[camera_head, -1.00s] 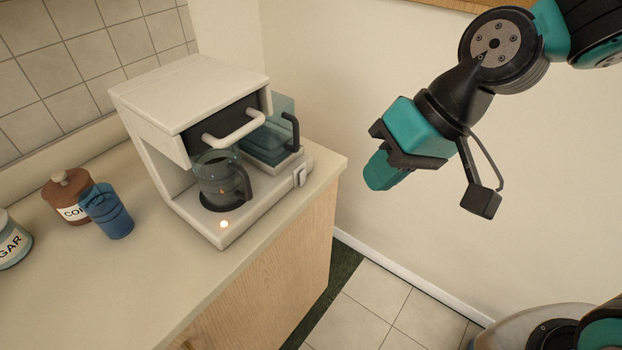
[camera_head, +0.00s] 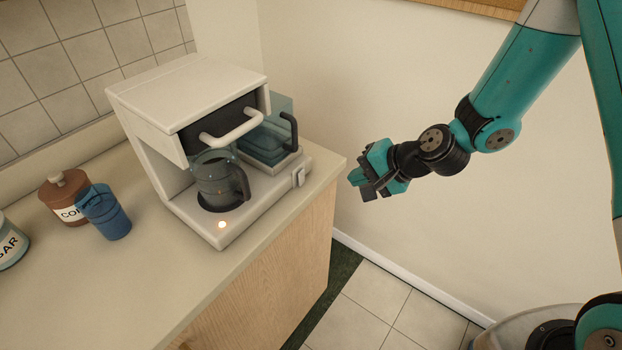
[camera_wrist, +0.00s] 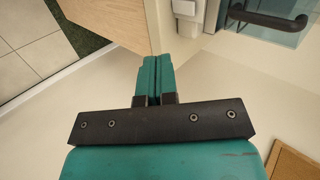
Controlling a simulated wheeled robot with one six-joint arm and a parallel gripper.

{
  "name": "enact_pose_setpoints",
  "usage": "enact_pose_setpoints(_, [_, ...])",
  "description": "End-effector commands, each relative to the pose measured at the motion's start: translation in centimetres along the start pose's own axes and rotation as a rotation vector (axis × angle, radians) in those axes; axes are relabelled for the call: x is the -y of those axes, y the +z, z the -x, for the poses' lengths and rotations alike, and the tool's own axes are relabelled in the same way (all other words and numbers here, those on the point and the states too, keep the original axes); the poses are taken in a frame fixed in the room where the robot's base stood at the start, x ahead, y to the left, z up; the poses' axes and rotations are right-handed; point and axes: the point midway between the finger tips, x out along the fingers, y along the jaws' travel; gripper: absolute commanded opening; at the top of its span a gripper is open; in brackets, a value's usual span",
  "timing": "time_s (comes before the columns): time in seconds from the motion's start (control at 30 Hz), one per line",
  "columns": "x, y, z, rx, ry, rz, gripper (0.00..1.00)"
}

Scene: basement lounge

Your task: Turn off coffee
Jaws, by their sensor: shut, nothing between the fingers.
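The white coffee machine (camera_head: 190,100) stands on the counter with a glass pot (camera_head: 218,178) on its hot plate. A small light (camera_head: 221,225) glows at its front edge. A white switch (camera_head: 299,178) sits on its right side; it also shows near the top of the wrist view (camera_wrist: 188,8). My gripper (camera_head: 363,186) is in the air to the right of the machine, apart from the switch. In the wrist view its teal fingers (camera_wrist: 155,60) are together with nothing between them.
A blue cup (camera_head: 106,212), a brown coffee jar (camera_head: 66,198) and a sugar jar (camera_head: 9,243) stand on the counter (camera_head: 130,285) to the left. A second dark-handled pot (camera_head: 262,140) sits at the machine's right rear. The wall (camera_head: 400,70) is behind my arm.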

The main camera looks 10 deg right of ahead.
Motion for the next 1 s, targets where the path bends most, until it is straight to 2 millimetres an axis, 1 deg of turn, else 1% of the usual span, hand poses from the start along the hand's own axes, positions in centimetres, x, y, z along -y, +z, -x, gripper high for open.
enact_pose_setpoints(0.17, [0.0,0.1,-0.2,0.002,0.001,0.001,0.00])
enact_pose_setpoints(0.27, [0.1,0.1,-1.1,0.003,0.001,0.002,0.00])
enact_pose_setpoints(0.37, [0.1,0.2,-2.7,0.006,0.002,0.003,0.00])
enact_pose_setpoints(0.7, [0.1,0.2,-9.9,0.005,0.002,0.004,0.00])
enact_pose_setpoints(0.8, [1.5,0.2,-11.0,0.004,0.000,0.008,0.00])
enact_pose_setpoints(1.0, [2.6,0.1,-12.6,0.003,0.001,0.004,0.00])
